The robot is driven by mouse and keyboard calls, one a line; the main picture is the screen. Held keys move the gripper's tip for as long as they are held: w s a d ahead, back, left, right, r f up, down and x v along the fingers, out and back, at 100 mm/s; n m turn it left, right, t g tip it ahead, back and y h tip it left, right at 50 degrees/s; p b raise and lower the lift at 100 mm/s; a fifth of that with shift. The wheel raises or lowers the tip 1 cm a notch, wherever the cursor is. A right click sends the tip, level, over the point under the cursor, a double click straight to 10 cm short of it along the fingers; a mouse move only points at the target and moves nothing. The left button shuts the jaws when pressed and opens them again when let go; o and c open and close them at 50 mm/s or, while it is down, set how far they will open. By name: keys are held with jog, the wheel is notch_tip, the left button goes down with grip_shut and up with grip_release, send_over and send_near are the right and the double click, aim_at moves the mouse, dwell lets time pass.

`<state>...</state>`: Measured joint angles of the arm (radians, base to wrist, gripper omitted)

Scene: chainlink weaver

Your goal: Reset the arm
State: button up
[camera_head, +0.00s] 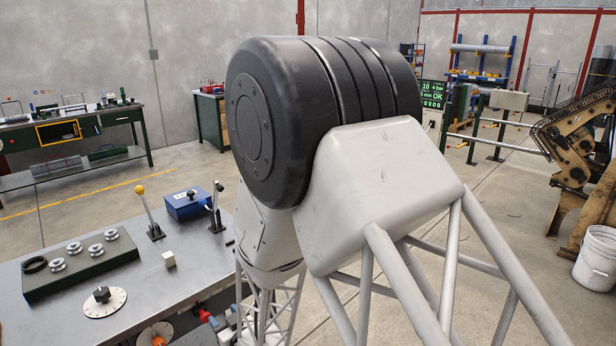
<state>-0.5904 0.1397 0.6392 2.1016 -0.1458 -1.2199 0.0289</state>
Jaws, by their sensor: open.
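My own arm fills the middle of the head view, with a large black joint and pale grey links with lattice struts. My gripper is not visible in this view. The arm hides part of the bench and the floor behind it.
At the lower left, a grey metal bench (200,262) carries a green block with round metal parts (82,263), a dial (105,302), a white cube (169,259), a yellow-knobbed lever (147,212) and a blue box (190,203). A white bucket (597,258) stands at right.

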jog(key=w+d+r+m+h, duration=0.25)
jog(key=d+r+h, duration=0.25)
jog(key=d+r, duration=0.6)
jog(key=s+d+r+m+g+h, duration=0.1)
jog(key=s+d+r+g+h, duration=0.15)
jog(key=d, duration=0.45)
jog(key=s+d+r+m+g+h, duration=0.1)
jog(key=s+d+r, duration=0.1)
jog(key=d+r, duration=0.35)
jog(key=s+d+r+m+g+h, duration=0.1)
jog(key=s+d+r+m+g, duration=0.1)
jog(key=s+d, duration=0.7)
jog(key=s+d+r+m+g+h, duration=0.2)
jog(key=s+d+r+g, duration=0.2)
jog(key=s, duration=1.2)
jog(key=d+r, duration=0.3)
jog(key=d, duration=0.2)
jog(key=shift+s, duration=0.25)
jog(key=shift+g, duration=0.25)
